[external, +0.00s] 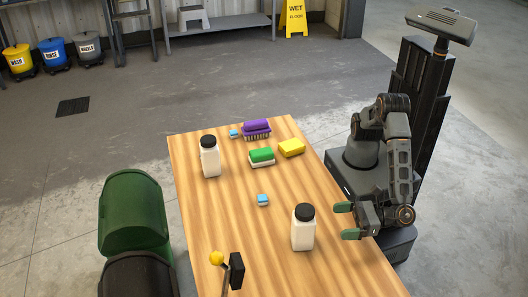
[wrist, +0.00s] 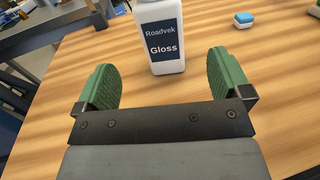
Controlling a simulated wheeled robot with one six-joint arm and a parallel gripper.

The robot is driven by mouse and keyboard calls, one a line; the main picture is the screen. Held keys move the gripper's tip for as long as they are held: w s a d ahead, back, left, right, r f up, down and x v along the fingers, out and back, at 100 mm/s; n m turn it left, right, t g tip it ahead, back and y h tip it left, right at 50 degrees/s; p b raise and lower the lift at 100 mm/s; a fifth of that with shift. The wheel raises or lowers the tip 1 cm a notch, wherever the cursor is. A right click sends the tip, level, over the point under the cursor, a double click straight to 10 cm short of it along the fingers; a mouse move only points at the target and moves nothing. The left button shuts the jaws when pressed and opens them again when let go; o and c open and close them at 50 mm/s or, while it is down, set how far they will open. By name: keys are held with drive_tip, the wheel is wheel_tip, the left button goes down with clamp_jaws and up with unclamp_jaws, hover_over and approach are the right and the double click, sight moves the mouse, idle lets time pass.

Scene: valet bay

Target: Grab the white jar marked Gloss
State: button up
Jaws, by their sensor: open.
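The white jar marked Gloss (wrist: 160,42) stands upright in the wrist view, its dark label reading Roadvek Gloss facing me and its top cut off by the frame. In the external view it appears to be the nearer white jar (external: 303,230) with a black lid, on the wooden table. My gripper (external: 347,220) is open and empty at the table's right side, to the right of this jar. In the wrist view the green fingers of my gripper (wrist: 165,82) are spread, with the jar ahead between their lines and apart from them.
Another white jar (external: 210,160) stands farther back; its label is not readable. A small blue block (external: 262,200), a green and white sponge (external: 261,157), a yellow sponge (external: 291,147) and a purple brush (external: 256,129) lie beyond. A yellow-knobbed lever (external: 217,259) rises at the front.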

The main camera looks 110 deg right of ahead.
sight(293, 225)
drive_tip(key=b+x, duration=0.1)
drive_tip(key=x, duration=1.1)
drive_tip(key=shift+c, duration=0.4)
drive_tip(key=c, duration=1.2)
